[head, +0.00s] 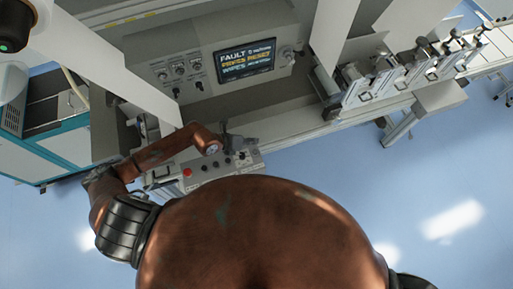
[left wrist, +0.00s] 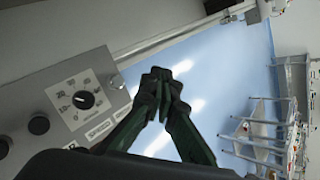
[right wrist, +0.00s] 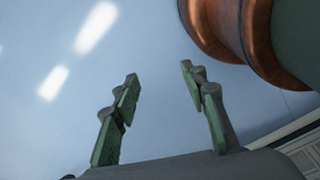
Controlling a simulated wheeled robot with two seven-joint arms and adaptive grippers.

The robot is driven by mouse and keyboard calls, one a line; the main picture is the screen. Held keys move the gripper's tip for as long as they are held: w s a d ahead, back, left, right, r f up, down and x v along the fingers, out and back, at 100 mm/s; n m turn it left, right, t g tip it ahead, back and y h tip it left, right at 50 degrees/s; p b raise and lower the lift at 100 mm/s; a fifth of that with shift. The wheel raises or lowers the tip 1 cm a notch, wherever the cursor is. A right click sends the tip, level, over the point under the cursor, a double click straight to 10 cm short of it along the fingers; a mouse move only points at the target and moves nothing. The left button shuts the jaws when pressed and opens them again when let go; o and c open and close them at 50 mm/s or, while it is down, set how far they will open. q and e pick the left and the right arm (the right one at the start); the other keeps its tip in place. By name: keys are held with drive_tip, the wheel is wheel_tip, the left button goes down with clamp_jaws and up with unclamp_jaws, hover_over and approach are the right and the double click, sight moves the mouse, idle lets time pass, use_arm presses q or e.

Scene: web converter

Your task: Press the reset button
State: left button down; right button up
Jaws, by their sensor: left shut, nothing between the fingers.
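A tilted grey control panel (head: 218,168) runs along the front of the machine. It carries a red button (head: 187,172) at its left and several dark knobs or buttons to the right of it. I cannot tell which one is the reset button; its label is not legible. My left gripper (head: 238,142) is above the right end of this panel, shut and empty. In the left wrist view its closed fingertips (left wrist: 161,75) are beside a dial (left wrist: 84,100) with a number scale, over the floor in the picture. My right gripper (right wrist: 158,72) is open and empty, with only floor behind it.
White web sheets and a roller (head: 326,84) are to the right. A teal and white cabinet (head: 50,145) stands at the left. The blue floor (head: 440,190) is open at the right.

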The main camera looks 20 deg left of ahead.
use_arm(q)
drive_tip(key=s, duration=0.2)
drive_tip(key=b, duration=0.4)
hover_over(254, 152)
drive_tip(key=w, duration=0.1)
wheel_tip(254, 152, down, 5)
drive_tip(key=shift+w+a+f, duration=0.1)
drive_tip(key=shift+w, duration=0.05)
drive_tip(key=shift+s+f+b, duration=0.55)
drive_tip(key=shift+f+b, duration=0.35)
drive_tip(key=shift+b, duration=0.25)
use_arm(e)
drive_tip(key=w+f, duration=0.4)
drive_tip(key=f, duration=0.2)
use_arm(q)
wheel_tip(254, 152, down, 2)
drive_tip(key=shift+w+f+b, duration=0.1)
drive_tip(key=shift+w+b, duration=0.05)
drive_tip(key=shift+b, duration=0.5)
drive_tip(key=shift+s, duration=0.25)
drive_tip(key=shift+w, duration=0.15)
use_arm(e)
drive_tip(key=s, duration=0.1)
drive_tip(key=s+f, duration=0.1)
drive_tip(key=s, duration=0.2)
drive_tip(key=shift+s+f, duration=0.3)
drive_tip(key=shift+s, duration=0.05)
drive_tip(key=shift+w+d, duration=0.1)
drive_tip(key=shift+w, duration=0.15)
